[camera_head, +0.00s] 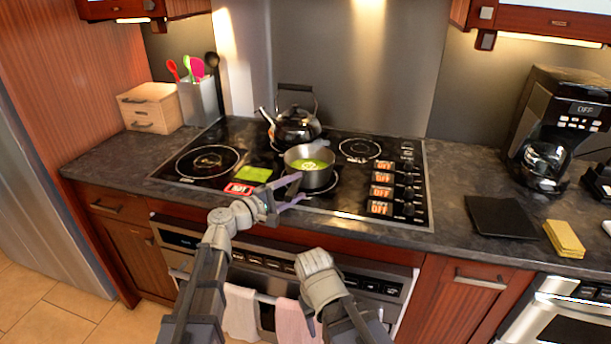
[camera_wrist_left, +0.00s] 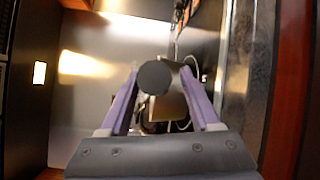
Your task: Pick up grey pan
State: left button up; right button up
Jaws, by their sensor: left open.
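The grey pan (camera_head: 310,178) stands on the front of the stovetop with something green inside. My left gripper (camera_head: 296,189) is open at the pan's near left side, with its two purple fingers pointing toward it. In the left wrist view, a dark grey round end (camera_wrist_left: 155,77), which looks like the pan's handle, shows between the open fingers (camera_wrist_left: 160,88). The pan's lighter side (camera_wrist_left: 168,106) shows partly behind it. I cannot tell whether the fingers touch anything. My right arm is low at the front; its fingers do not show clearly.
A black kettle (camera_head: 295,124) stands just behind the pan. A green item (camera_head: 253,174) and a red-framed item (camera_head: 238,188) lie left of it. Knobs with OFF labels (camera_head: 381,192) are on the right. A utensil holder (camera_head: 199,100) and coffee maker (camera_head: 547,140) stand farther off.

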pick_arm(q)
grip_shut()
dwell(0.4)
dwell(0.9)
